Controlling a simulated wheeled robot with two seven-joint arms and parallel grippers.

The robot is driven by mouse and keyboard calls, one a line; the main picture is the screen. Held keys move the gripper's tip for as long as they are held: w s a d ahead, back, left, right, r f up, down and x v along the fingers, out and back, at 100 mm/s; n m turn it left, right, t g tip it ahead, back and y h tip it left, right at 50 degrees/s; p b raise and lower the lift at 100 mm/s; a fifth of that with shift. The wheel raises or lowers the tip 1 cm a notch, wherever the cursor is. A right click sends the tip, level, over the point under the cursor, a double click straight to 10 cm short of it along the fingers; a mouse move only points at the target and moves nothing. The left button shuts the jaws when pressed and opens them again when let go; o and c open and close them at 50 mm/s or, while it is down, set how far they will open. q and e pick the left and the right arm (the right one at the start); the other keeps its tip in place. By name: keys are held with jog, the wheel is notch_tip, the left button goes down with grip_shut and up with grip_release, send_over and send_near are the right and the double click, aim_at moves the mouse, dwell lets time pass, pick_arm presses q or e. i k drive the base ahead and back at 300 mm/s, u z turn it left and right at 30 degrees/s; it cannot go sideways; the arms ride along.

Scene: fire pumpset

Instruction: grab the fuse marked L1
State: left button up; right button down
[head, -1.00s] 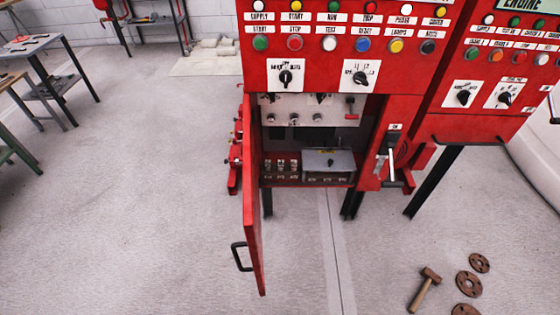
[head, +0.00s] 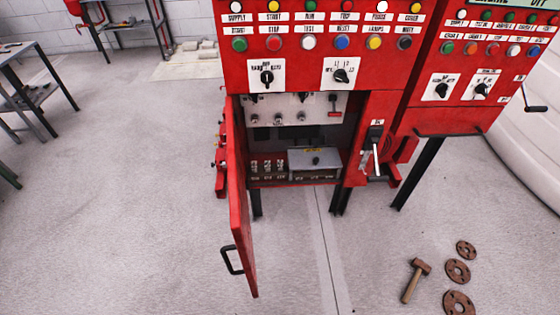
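The red control cabinet (head: 215,65) stands ahead with its lower compartment uncovered. Its red door (head: 240,225) is swung open toward me, with a black handle (head: 231,260). Inside, at the lower left, a row of small pale fuses (head: 267,165) sits in dark holders. Their markings are too small to read, so I cannot tell which is L1. A grey box (head: 315,160) is just right of them. Neither of my grippers is in view.
A second red cabinet (head: 480,110) stands right. A hammer (head: 415,280) and rusty flanges (head: 457,272) lie on the floor at lower right. A table (head: 40,95) is at left. The floor before the cabinet is mostly clear.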

aim_at(254, 163)
jog(key=k, duration=1)
jog(key=z, duration=1.05)
jog(key=i, duration=2.15)
jog(key=u, duration=1.75)
